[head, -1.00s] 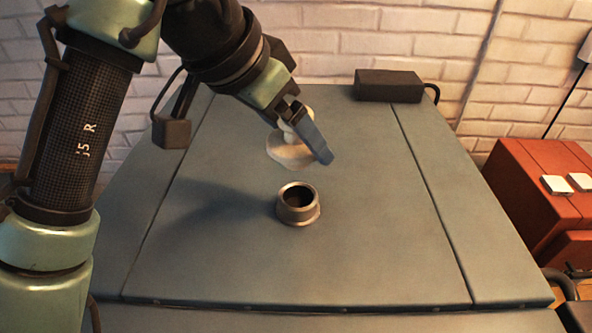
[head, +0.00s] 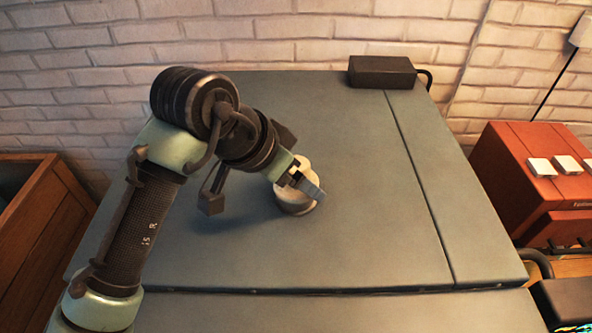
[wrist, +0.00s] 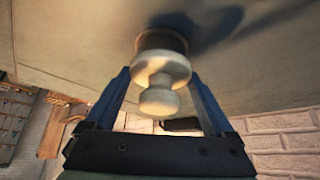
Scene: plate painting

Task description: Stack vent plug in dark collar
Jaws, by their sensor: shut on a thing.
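The vent plug is a cream, stepped round piece with a wide body and a small knob; it shows in the wrist view (wrist: 159,68) and the head view (head: 290,203). My gripper (wrist: 158,75) is shut on the vent plug, with a blue finger on each side of its wide body. My gripper also shows in the head view (head: 309,186), low over the table. The dark collar (wrist: 163,39) shows as a brown band directly behind the plug in the wrist view. The plug hides its opening, so I cannot tell how deep the plug sits.
The grey table (head: 370,220) is clear around the plug. A black box (head: 381,72) with a cable stands at the back edge by the brick wall. A red case (head: 535,180) is at the right and a wooden crate (head: 40,225) at the left.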

